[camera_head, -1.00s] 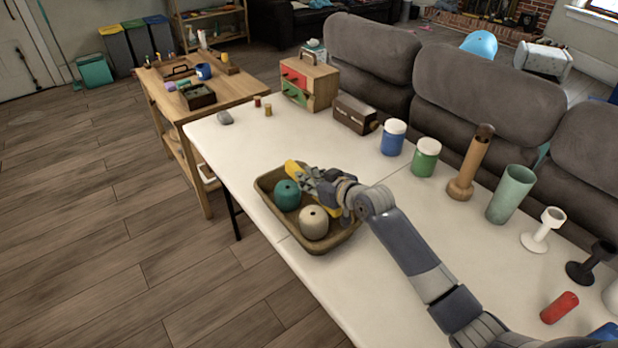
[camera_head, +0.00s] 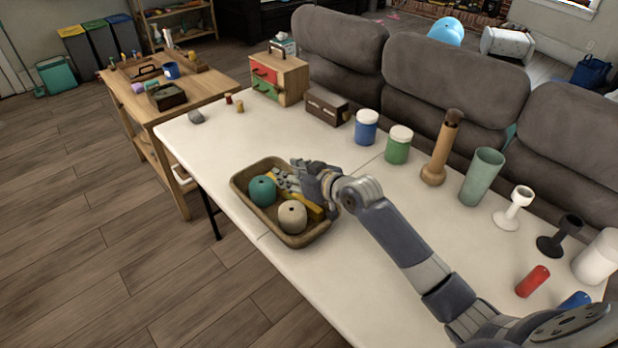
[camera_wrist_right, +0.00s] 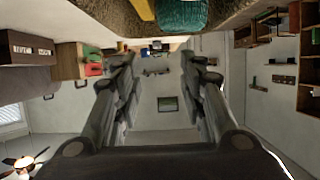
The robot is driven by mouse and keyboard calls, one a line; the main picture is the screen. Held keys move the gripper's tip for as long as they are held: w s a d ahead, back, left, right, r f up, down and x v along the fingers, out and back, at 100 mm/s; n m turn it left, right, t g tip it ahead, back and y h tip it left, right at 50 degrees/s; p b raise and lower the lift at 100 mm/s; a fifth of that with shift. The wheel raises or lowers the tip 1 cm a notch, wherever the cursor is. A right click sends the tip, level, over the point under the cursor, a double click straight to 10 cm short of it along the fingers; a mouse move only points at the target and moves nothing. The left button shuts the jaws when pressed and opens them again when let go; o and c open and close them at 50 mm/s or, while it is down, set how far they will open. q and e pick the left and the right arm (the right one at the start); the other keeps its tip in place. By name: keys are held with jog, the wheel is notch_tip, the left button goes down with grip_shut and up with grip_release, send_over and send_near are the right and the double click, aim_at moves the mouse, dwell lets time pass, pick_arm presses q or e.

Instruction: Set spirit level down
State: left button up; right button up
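The yellow spirit level (camera_head: 312,209) lies in the brown tray (camera_head: 242,192), beside a teal yarn ball (camera_head: 263,191) and a cream yarn ball (camera_head: 292,217). My right gripper (camera_head: 283,180) is over the tray's far side and partly hides the level. In the right wrist view, the fingers (camera_wrist_right: 160,65) stand apart with nothing between them. A yellow piece of the level (camera_wrist_right: 144,9) and the teal ball (camera_wrist_right: 182,14) show at the top edge there, outside the fingers. My left gripper is not in view.
A red cylinder (camera_head: 533,281) lies at the right.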

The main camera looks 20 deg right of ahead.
jog(key=v, duration=0.9)
jog(key=shift+f, duration=0.15)
